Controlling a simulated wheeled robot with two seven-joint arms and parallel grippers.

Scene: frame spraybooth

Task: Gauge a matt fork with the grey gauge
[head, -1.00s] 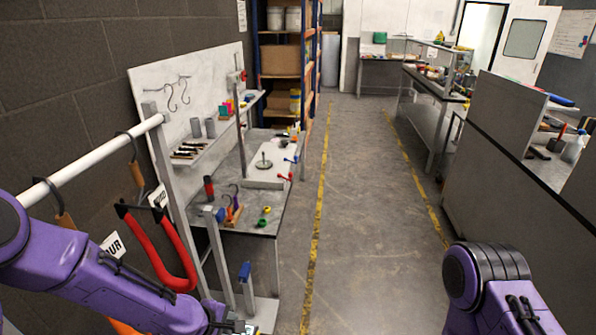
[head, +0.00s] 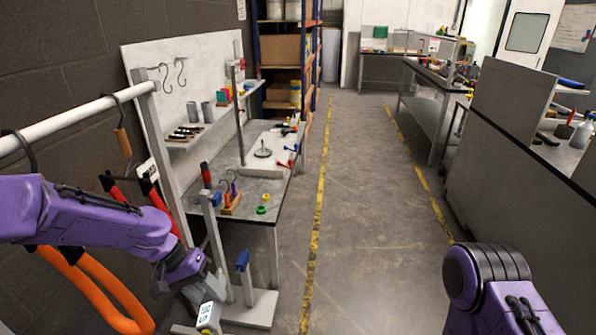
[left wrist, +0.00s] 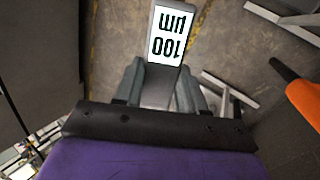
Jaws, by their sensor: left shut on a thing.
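My left gripper (head: 196,287) is shut on the grey gauge (head: 207,316), at the bottom of the head view. In the left wrist view the gauge's pale face (left wrist: 170,36) reads "100 µm" upside down, beyond the gripper fingers (left wrist: 160,88). An orange fork (head: 112,292) hangs at lower left in the head view, partly behind my left arm; an orange tube (left wrist: 303,102) also shows at the right of the left wrist view. A red fork (head: 160,200) hangs behind my arm, mostly hidden. I cannot tell which fork is matt. My right gripper is out of view.
A white rail (head: 75,122) with hooks runs above the forks. A grey stand (head: 262,305) with a blue-topped post is close to the right of my left gripper. A workbench (head: 262,222) with small parts lies beyond. The floor (head: 370,240) to the right is clear.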

